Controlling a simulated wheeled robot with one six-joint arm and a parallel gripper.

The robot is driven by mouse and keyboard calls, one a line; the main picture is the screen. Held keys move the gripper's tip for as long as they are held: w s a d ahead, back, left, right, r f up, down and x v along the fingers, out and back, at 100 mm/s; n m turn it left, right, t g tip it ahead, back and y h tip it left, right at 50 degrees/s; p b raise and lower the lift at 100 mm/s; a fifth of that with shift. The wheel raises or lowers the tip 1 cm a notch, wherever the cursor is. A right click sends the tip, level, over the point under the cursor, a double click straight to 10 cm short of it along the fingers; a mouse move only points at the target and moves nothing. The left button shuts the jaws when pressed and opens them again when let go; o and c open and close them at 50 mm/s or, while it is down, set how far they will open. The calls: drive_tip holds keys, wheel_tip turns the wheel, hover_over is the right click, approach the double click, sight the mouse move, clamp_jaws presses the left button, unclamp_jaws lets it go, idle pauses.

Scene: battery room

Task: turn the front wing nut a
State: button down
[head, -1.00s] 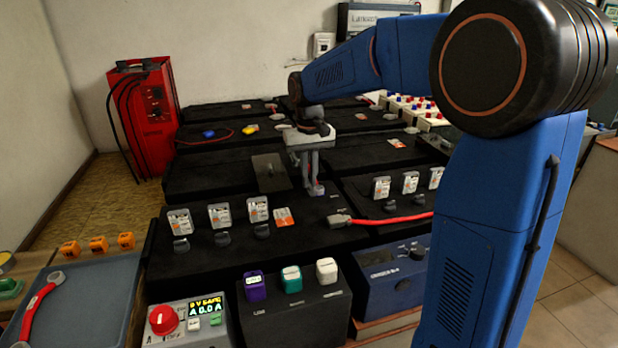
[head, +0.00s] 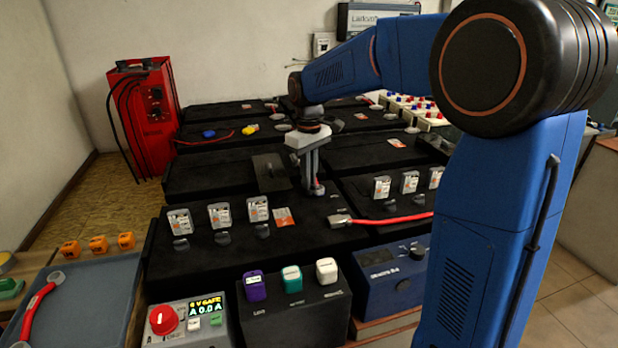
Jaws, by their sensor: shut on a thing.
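My gripper (head: 316,188) points straight down at a terminal on the black battery (head: 295,235) in the front row, near its back right corner. Its fingers are shut on the front wing nut a, which is small and mostly hidden between the fingertips. The head view is too coarse to show the nut's angle.
Upright labelled tags (head: 219,215) stand along the front battery, more (head: 409,183) on the right one. A grey panel (head: 270,172) stands just left of my gripper. A red charger (head: 142,110) is at the back left, a tray (head: 95,290) at the front left.

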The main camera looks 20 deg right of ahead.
drive_tip(key=n, duration=1.1)
drive_tip(key=shift+n, duration=0.4)
idle(0.3)
drive_tip(key=c, duration=1.8)
unclamp_jaws()
drive_tip(key=shift+c, duration=0.2)
drive_tip(key=shift+r, duration=0.1)
wheel_tip(320, 180, up, 17)
drive_tip(key=shift+r, duration=0.1)
